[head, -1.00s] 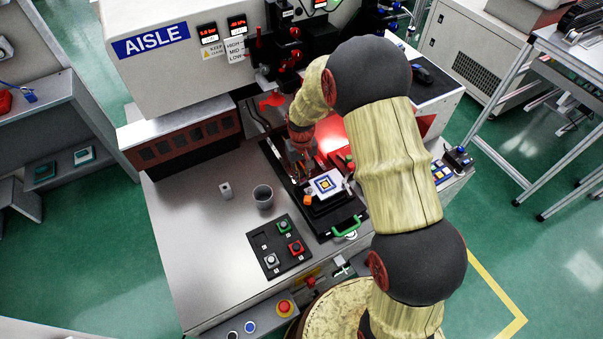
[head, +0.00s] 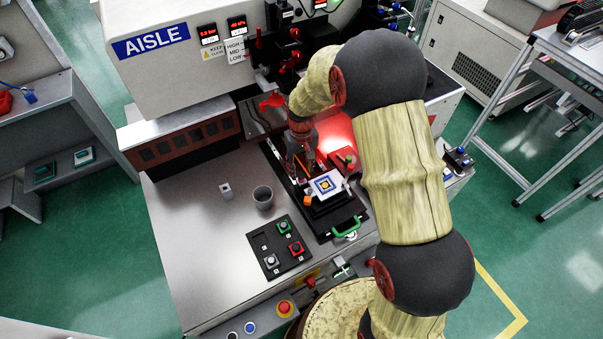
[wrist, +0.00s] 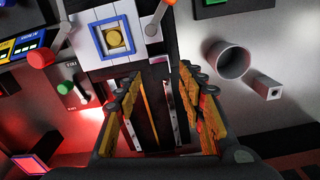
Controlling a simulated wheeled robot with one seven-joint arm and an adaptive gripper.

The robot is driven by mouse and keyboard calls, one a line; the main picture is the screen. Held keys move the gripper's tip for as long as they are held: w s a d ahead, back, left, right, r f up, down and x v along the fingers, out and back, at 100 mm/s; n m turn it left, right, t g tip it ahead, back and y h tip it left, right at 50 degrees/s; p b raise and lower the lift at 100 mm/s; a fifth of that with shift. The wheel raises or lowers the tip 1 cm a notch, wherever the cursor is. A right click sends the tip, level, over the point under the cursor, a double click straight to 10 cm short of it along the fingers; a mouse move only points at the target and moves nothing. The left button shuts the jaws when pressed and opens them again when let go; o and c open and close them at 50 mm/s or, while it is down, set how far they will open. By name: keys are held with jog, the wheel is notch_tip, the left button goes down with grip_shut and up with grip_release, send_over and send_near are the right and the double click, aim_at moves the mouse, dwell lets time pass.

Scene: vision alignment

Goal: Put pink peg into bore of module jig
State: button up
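The module jig is a white plate (head: 338,193) on a black slide in the middle of the bench. It carries a blue square frame with a yellow round centre (head: 325,185), which also shows at the upper left of the wrist view (wrist: 115,37). My gripper (head: 306,172) is just behind the plate in the head view, over the slide. In the wrist view its two fingers (wrist: 158,82) are apart, with only the dark slide and its rails visible between them. I cannot make out a pink peg in either view. The bore cannot be told clearly.
A grey cup (head: 263,197) and a small pale block with a hole (head: 226,190) stand left of the slide. A button panel (head: 280,246) lies in front, and a green handle (head: 347,229) is at the slide's front. The machine housing (head: 200,65) rises behind.

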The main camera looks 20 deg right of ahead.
aim_at(301, 176)
notch_tip(301, 176, up, 8)
jog(key=shift+f, duration=0.1)
dwell(0.6)
